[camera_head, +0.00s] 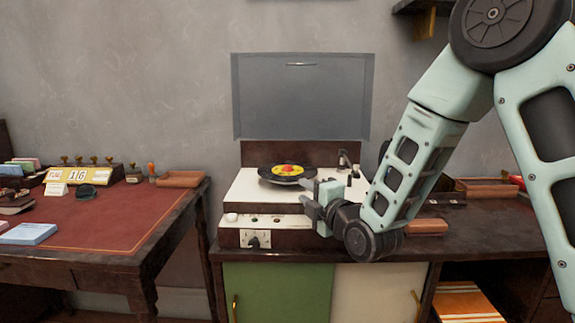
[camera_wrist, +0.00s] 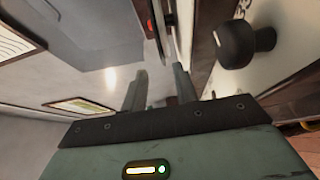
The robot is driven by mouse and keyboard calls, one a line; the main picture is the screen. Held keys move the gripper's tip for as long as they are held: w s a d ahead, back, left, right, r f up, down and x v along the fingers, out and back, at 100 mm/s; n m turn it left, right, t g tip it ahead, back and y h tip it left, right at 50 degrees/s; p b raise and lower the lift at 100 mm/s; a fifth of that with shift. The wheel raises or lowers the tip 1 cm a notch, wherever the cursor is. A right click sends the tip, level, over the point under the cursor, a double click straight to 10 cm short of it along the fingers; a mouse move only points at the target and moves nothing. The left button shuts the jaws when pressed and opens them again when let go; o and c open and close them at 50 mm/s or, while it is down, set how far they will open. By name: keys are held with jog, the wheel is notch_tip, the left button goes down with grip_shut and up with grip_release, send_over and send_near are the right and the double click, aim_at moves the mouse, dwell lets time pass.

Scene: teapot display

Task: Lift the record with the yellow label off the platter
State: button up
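The black record with the yellow label (camera_head: 270,177) lies on the turntable in the head view, with a red piece at its centre. The turntable (camera_head: 248,193) has a pale top and a raised grey lid. My gripper (camera_head: 309,196) is at the turntable's front right, close to the record's near right edge. In the wrist view my gripper (camera_wrist: 160,76) has its two fingers apart. A thin dark edge, probably the record or platter, runs just beyond and between the fingertips; I cannot tell whether they touch it.
A black knob (camera_wrist: 245,43) stands right of the fingers in the wrist view. The tonearm (camera_head: 345,160) is at the turntable's back right. A desk (camera_head: 105,215) with stamps and cards is on the left. A wooden tray (camera_head: 485,189) and brown block (camera_head: 427,226) lie right.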

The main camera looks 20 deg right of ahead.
aim_at(291, 182)
jog(key=shift+p+x, duration=1.05)
jog(key=shift+x, duration=1.95)
jog(key=shift+d, duration=0.15)
grip_shut()
